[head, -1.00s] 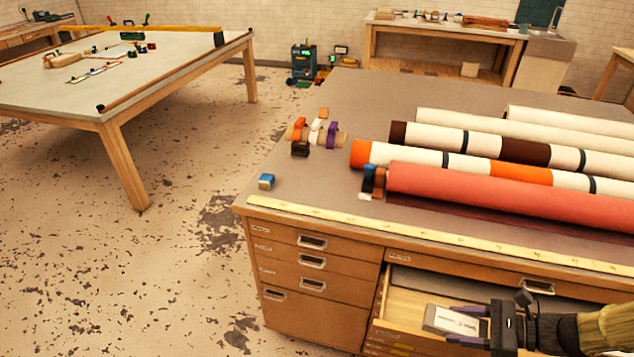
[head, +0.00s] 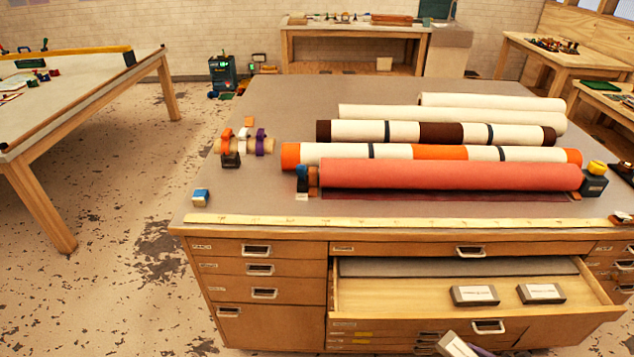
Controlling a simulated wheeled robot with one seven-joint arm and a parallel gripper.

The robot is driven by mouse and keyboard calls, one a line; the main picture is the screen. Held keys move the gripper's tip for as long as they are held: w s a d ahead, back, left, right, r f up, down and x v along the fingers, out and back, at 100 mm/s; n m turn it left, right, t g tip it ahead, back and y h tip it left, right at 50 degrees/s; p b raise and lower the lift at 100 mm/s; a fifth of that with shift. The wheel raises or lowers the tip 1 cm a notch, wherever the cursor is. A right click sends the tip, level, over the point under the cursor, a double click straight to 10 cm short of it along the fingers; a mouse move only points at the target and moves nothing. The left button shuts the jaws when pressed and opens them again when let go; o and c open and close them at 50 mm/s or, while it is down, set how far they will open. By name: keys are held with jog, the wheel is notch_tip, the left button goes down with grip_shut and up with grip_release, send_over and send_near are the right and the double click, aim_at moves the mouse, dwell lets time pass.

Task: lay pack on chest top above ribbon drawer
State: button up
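The wooden chest of drawers has a grey-brown top (head: 260,195) and a yellow measuring strip (head: 400,219) along its front edge. One wide drawer (head: 400,288) stands open below the top. Two dark packs with white labels, a left one (head: 474,295) and a right one (head: 541,293), lie in it. The drawer labels are too small to read, so I cannot tell which is the ribbon drawer. A third pack (head: 455,345) shows at the bottom edge, tilted, low in front of the chest. My gripper (head: 470,349) holds it; one purple finger shows and the rest is cut off.
Several long rolls lie on the chest top, the red one (head: 450,175) nearest the front. Tape rolls (head: 245,146) and a small blue-topped block (head: 201,197) are at left. The top's front left is mostly clear. A separate table (head: 100,95) stands at left.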

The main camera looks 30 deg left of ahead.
jog(key=d+f+m+t, duration=0.1)
jog(key=d, duration=0.1)
jog(key=d+f+m+h+p, duration=0.1)
jog(key=d+t+p, duration=0.1)
jog(key=d, duration=0.1)
jog(key=shift+d+f+m+t+h, duration=0.3)
jog(key=shift+f+m+h, duration=0.1)
jog(key=shift+w+d+r+p, duration=0.15)
jog(key=shift+d+r+p, duration=0.05)
jog(key=shift+r+p, duration=0.65)
